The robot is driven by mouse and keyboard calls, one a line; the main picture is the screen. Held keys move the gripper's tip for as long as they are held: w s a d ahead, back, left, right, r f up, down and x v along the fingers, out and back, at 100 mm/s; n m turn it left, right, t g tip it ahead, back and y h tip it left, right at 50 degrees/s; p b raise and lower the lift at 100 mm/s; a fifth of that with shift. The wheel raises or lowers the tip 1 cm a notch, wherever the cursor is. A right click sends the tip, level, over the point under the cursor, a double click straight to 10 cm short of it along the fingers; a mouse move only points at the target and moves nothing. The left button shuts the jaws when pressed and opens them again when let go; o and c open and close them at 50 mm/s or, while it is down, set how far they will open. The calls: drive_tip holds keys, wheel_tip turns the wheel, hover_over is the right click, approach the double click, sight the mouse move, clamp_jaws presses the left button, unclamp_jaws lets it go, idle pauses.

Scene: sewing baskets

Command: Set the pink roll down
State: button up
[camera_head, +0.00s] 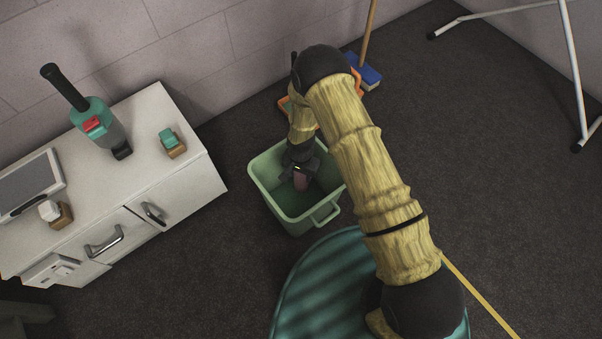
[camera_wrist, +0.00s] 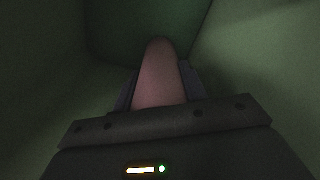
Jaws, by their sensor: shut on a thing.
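The pink roll (camera_wrist: 158,80) is between the fingers of my gripper (camera_wrist: 158,88) in the wrist view, with its rounded end pointing away from the camera. In the head view, my gripper (camera_head: 301,176) reaches down inside a light green bin (camera_head: 276,213) with the pink roll (camera_head: 301,183) in it. My gripper is shut on the roll. Green bin walls surround the roll in the wrist view. I cannot tell whether the roll touches the bin floor.
A white cabinet (camera_head: 190,188) at the left holds a teal handheld device (camera_head: 92,118), small blocks and a grey-topped tray. A blue brush head (camera_head: 368,76) and a white metal frame (camera_head: 570,60) stand behind.

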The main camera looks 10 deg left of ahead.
drive_tip(key=o, duration=1.1)
drive_tip(key=shift+s, duration=0.15)
wheel_tip(320, 180, up, 12)
drive_tip(key=p, duration=0.6)
drive_tip(key=shift+r+p, duration=0.1)
drive_tip(key=shift+p, duration=0.3)
